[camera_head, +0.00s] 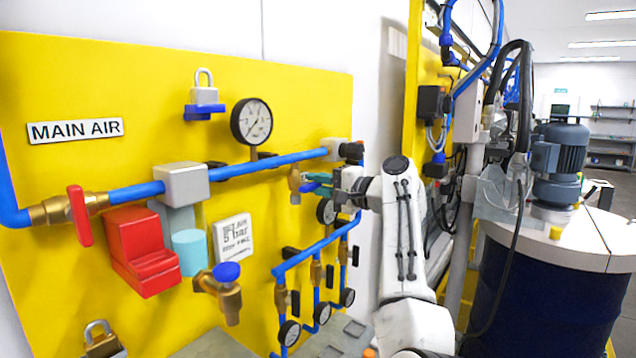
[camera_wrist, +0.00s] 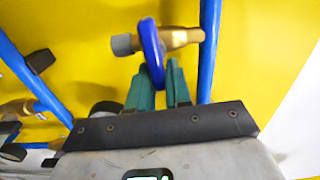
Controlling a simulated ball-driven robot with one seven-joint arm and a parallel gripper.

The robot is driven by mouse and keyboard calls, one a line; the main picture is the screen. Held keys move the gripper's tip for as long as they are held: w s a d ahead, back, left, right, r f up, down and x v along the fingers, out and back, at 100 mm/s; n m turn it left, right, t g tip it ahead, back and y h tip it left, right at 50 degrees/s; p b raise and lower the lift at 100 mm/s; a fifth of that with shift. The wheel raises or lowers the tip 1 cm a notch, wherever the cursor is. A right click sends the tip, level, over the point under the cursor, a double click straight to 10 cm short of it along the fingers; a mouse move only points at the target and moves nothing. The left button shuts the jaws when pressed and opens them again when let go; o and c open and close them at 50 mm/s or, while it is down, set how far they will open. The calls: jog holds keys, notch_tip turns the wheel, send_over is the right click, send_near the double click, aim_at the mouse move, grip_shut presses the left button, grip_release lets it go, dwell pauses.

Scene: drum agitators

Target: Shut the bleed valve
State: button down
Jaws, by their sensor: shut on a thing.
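In the head view the brass valve (camera_head: 294,184) hangs below the right end of the blue main pipe. My gripper (camera_wrist: 158,70) has its teal fingers shut on the blue handle's lower edge. In the head view my gripper (camera_head: 313,187) reaches the valve from the right; its fingers partly hide the handle. No label for this valve is readable.
A yellow panel (camera_head: 60,150) carries the blue main pipe (camera_head: 270,164), a red lever (camera_head: 80,215), a gauge (camera_head: 251,121) and another brass tap with a blue knob (camera_head: 227,272). Thinner blue pipes with gauges run below my gripper. A dark blue drum (camera_head: 540,290) stands at right.

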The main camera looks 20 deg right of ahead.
jog(key=shift+d+f+m, duration=0.1)
jog(key=shift+f+m, duration=0.05)
jog(key=shift+m, duration=0.15)
dwell(0.4)
jog(key=c, duration=1.1)
grip_release()
jog(key=shift+c, duration=0.2)
jog(key=b+v, duration=0.4)
jog(key=v, duration=0.6)
jog(key=shift+s+d, duration=0.2)
jog(key=shift+s, duration=0.1)
